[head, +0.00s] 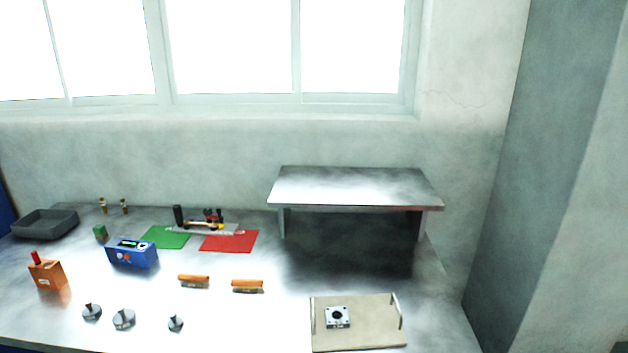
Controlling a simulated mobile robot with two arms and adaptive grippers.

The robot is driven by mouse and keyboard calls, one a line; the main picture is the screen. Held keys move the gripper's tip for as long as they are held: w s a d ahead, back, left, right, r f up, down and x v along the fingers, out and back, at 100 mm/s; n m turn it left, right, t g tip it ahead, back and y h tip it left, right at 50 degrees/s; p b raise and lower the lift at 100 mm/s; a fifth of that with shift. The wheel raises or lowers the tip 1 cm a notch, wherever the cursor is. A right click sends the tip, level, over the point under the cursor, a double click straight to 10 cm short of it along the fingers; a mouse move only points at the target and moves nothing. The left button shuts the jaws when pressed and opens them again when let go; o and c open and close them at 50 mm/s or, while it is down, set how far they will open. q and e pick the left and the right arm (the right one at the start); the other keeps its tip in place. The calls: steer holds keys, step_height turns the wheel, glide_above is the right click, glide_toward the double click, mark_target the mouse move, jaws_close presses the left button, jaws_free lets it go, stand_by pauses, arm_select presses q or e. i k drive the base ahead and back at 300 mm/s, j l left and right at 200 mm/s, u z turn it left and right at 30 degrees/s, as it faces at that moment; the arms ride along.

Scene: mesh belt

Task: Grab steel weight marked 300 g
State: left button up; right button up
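Three grey steel weights with small knobs stand on the metal table near its front left. The left weight (92,313), the middle weight (124,320) and the smaller right weight (176,324) stand apart from each other. Their markings are too small to read, so I cannot tell which one is 300 g. The middle one looks largest. Neither of my grippers shows in the head view.
Behind the weights are an orange block (47,274), a blue device (132,254) and two orange-handled tools (194,280) (247,286). A tray with handles (370,338) holds a square metal part (338,317). A raised shelf (350,186) stands at back right.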

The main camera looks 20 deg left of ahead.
mark_target(124, 318)
steer(key=u, duration=1.8)
steer(key=j+z, duration=0.1)
steer(key=z, duration=0.6)
steer(key=i+j+z, duration=0.15)
steer(key=j+z, duration=0.2)
steer(key=j, duration=0.2)
steer(key=j+z, duration=0.35)
steer(key=j, duration=0.2)
steer(key=j+z, duration=0.35)
steer(key=j, duration=0.25)
steer(key=i, duration=0.05)
